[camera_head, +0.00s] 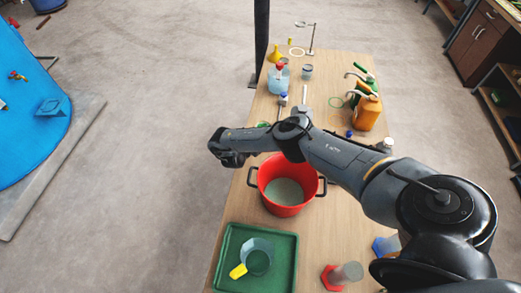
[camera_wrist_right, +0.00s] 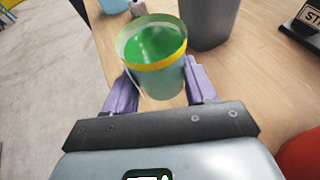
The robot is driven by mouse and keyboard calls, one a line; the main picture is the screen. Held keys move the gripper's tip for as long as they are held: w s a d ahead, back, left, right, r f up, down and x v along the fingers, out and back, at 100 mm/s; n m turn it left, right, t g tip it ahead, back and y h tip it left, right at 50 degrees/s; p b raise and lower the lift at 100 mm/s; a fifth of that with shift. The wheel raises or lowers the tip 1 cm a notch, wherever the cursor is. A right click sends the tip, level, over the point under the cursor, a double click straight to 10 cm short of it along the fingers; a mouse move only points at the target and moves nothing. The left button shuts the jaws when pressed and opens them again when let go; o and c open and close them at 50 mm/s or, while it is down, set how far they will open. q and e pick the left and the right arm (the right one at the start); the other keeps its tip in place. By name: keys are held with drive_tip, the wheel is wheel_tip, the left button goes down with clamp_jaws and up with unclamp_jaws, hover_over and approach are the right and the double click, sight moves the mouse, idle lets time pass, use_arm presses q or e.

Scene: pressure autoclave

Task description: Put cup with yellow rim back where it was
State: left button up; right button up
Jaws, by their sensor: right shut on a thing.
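The cup with yellow rim (camera_wrist_right: 155,65) shows in the right wrist view. It is a clear cup with a yellow band and green contents, and it looks upright. My right gripper (camera_wrist_right: 155,95) is shut on it, with a purple finger on each side. In the head view my right arm reaches left across the table, and its fingers are hidden. A small green patch (camera_head: 263,125) shows just behind the arm; I cannot tell if it is the cup. Whether the cup touches the table is unclear. My left gripper is not in view.
A grey container (camera_wrist_right: 208,20) stands close beyond the cup, beside a black sign (camera_wrist_right: 303,22). A red pot (camera_head: 262,190) stands below my arm on the wooden table (camera_head: 330,225). A green tray (camera_head: 287,270) holds a yellow-handled jug. Orange (camera_head: 367,113) and blue-topped bottles stand farther back.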

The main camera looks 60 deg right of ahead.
wheel_tip(320, 180, down, 7)
drive_tip(key=b, duration=0.5)
drive_tip(key=shift+r, duration=0.15)
drive_tip(key=shift+f+b, duration=0.3)
drive_tip(key=shift+b, duration=0.05)
drive_tip(key=shift+f, duration=0.15)
drive_tip(key=o, duration=1.1)
